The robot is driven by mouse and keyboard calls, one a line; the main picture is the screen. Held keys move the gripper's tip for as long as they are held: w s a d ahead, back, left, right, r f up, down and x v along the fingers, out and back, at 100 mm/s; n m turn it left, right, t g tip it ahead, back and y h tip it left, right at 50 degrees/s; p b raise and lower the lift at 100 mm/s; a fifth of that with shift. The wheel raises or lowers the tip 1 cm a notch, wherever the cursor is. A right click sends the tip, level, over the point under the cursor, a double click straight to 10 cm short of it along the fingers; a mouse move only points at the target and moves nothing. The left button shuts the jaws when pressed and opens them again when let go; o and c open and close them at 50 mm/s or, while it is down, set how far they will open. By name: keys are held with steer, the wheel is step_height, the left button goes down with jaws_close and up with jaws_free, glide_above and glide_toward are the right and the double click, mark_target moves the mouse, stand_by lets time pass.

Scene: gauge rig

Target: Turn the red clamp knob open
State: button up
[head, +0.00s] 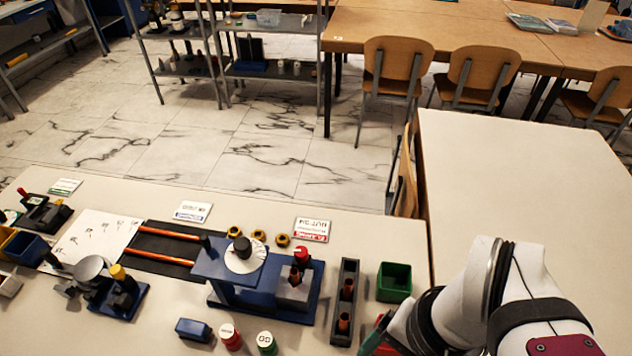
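The red clamp knob (302,253) sits upright at the top right of the blue gauge rig (262,302). Below it is a grey block (292,288) with a copper-coloured part in it. A white round dial (245,262) with a black knob stands left of it on the rig's raised blue plate. My gripper (376,336) is at the lower right, apart from the red knob and just right of the dark two-hole holder. Most of it is hidden by my white arm and the frame edge, so its opening cannot be seen.
The dark holder (336,328) with copper-coloured pieces and a green bin (394,277) stand right of the rig. Red and green cylinders (231,337) and a small blue block (194,330) stand in front. Orange rails (160,257) lie left. Small yellow-black rings (282,240) lie behind.

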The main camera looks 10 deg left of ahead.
steer(key=shift+m+h, duration=0.3)
steer(key=shift+h, duration=0.2)
steer(key=w+a+r, duration=0.1)
steer(key=w, duration=0.3)
steer(key=w+a+r, duration=0.1)
steer(key=w+a, duration=0.1)
steer(key=w, duration=0.2)
steer(key=w+a+r, duration=0.1)
steer(key=w, duration=0.3)
steer(key=shift+w+a, duration=0.2)
steer(key=shift+a, duration=0.2)
steer(key=c, duration=0.4)
steer(key=shift+o, duration=0.2)
steer(key=m, duration=0.1)
glide_above(301, 251)
step_height(301, 251, down, 4)
steer(key=r, duration=0.1)
steer(key=shift+h, duration=0.4)
step_height(301, 251, down, 16)
steer(key=shift+f, duration=0.1)
jaws_close()
